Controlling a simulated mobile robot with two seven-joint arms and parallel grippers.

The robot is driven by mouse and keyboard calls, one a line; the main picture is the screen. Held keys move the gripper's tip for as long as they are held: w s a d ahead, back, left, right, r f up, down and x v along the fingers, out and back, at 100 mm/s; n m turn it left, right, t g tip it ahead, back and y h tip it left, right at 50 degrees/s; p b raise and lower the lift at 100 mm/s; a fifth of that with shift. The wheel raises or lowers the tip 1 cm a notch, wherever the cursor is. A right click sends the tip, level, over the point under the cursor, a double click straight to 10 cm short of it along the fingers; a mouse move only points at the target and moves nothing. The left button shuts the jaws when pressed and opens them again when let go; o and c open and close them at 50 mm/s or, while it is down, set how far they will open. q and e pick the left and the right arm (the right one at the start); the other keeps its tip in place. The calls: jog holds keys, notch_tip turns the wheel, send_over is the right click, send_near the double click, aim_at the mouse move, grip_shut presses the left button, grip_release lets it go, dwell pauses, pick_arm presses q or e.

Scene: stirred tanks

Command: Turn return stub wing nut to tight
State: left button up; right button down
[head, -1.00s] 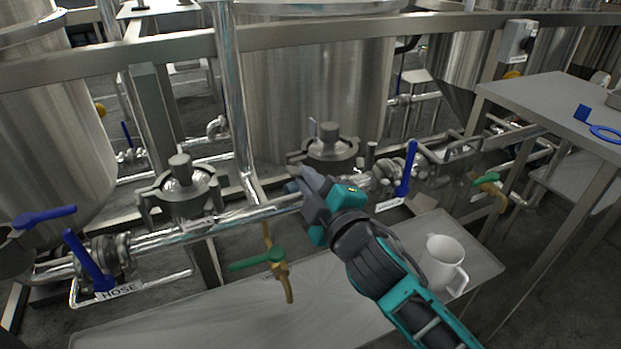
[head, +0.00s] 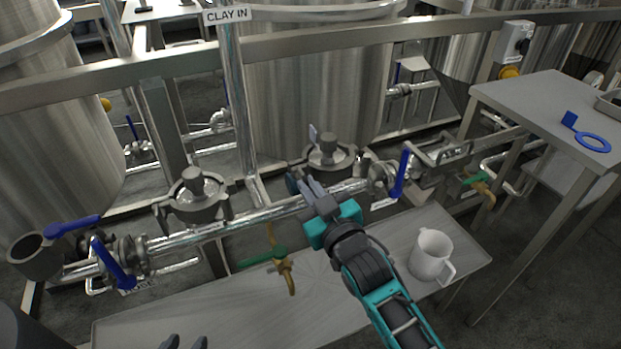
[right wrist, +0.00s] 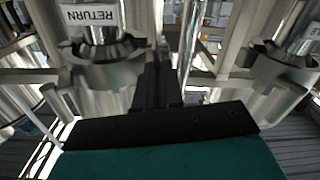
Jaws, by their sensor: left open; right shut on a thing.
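The return stub (head: 328,152) stands on the steel pipe in the middle of the head view, with a clamp around it. In the right wrist view its RETURN label (right wrist: 90,15) shows upside down above the clamp (right wrist: 105,75). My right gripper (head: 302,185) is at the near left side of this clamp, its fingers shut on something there. The fingers also show in the right wrist view (right wrist: 158,85), beside the clamp. They hide the wing nut, so its position cannot be read. My left gripper (head: 184,342) shows only its two fingertips at the bottom edge, apart and empty.
Another clamped stub (head: 193,197) stands to the left on the same pipe. Blue valve handles (head: 400,174) and a green one (head: 263,256) stick out nearby. A side table (head: 540,105) is at right.

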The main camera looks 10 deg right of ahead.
jog(key=shift+r+m+p, duration=0.1)
jog(key=shift+m+p, duration=0.7)
jog(key=shift+m, duration=0.3)
jog(key=c, duration=1.3)
grip_release()
jog(key=shift+o, duration=0.2)
jog(key=p+v, duration=0.2)
jog(key=v, duration=1.1)
